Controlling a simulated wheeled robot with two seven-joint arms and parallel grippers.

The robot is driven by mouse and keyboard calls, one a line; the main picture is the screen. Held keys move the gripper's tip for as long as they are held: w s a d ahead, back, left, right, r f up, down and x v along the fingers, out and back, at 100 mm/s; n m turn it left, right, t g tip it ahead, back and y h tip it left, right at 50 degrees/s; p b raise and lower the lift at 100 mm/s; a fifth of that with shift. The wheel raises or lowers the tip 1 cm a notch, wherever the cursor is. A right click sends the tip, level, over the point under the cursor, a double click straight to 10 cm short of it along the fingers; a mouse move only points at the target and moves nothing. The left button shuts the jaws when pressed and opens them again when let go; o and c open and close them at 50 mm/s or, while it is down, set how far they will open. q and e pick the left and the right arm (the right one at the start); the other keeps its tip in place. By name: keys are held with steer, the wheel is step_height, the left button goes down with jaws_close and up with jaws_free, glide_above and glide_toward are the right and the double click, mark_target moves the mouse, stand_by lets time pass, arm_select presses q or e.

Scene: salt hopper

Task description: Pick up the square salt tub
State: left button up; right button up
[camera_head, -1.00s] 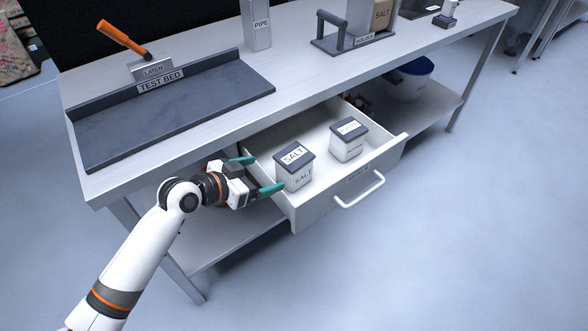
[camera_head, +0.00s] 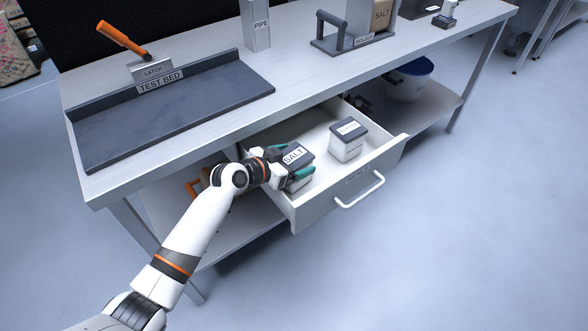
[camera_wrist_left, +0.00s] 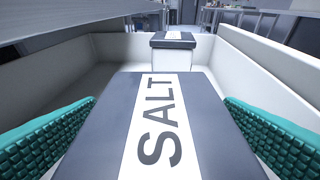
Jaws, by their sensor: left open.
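The square salt tub (camera_head: 293,154) stands in the open drawer, with a dark lid and a white SALT label. In the left wrist view its lid (camera_wrist_left: 205,120) fills the middle, between the two teal fingers. My left gripper (camera_head: 290,164) is open around the tub, one finger on each side. A small gap seems to show at the fingers, but I cannot tell whether either touches. The tub's lower part is mostly hidden by the gripper in the head view. My right gripper is not in view.
A second dark-lidded tub (camera_head: 347,142) stands to the right in the same drawer (camera_head: 330,188). The drawer walls and handle (camera_head: 359,191) surround them. The bench top above holds the test bed (camera_head: 175,110). A blue-rimmed bucket (camera_head: 409,80) sits on the lower shelf.

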arm_select(q)
steer(key=shift+w+d+f, duration=0.1)
steer(key=shift+w+d, duration=0.15)
steer(key=shift+c, duration=0.3)
steer(key=c, duration=1.2)
